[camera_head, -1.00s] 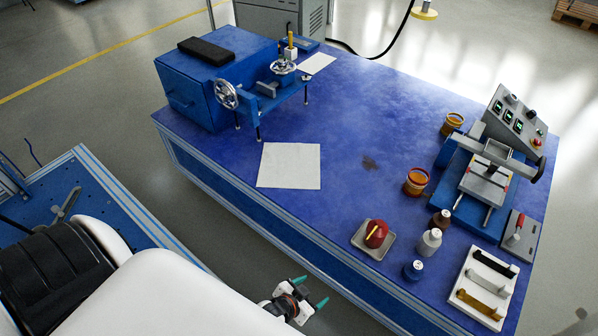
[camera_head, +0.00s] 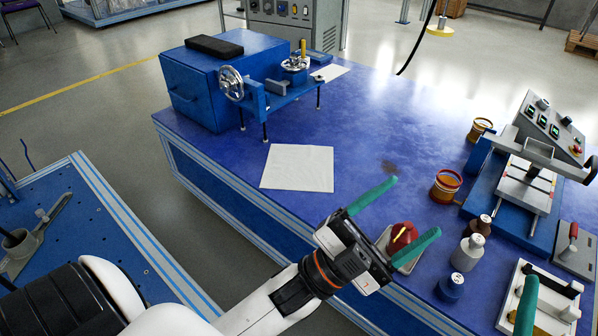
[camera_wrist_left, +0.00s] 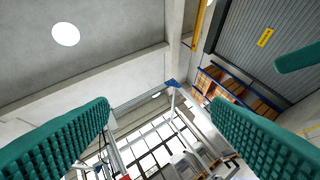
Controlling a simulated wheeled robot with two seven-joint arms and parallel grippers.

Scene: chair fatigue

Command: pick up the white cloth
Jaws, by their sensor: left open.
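The white cloth (camera_head: 298,168) is a flat, roughly square sheet lying on the blue table top near its front edge, left of the middle. My left gripper (camera_head: 414,206) is open and empty, in the head view to the right of the cloth and apart from it. Its green fingers point to the upper right. One green finger of my right gripper (camera_head: 527,306) shows at the bottom right; the rest is out of view.
A blue machine with handwheels (camera_head: 215,88) stands behind the cloth. A red object on a tray (camera_head: 402,236), bottles (camera_head: 468,251), amber jars (camera_head: 446,186) and a press (camera_head: 510,190) occupy the right side. The table's middle is clear.

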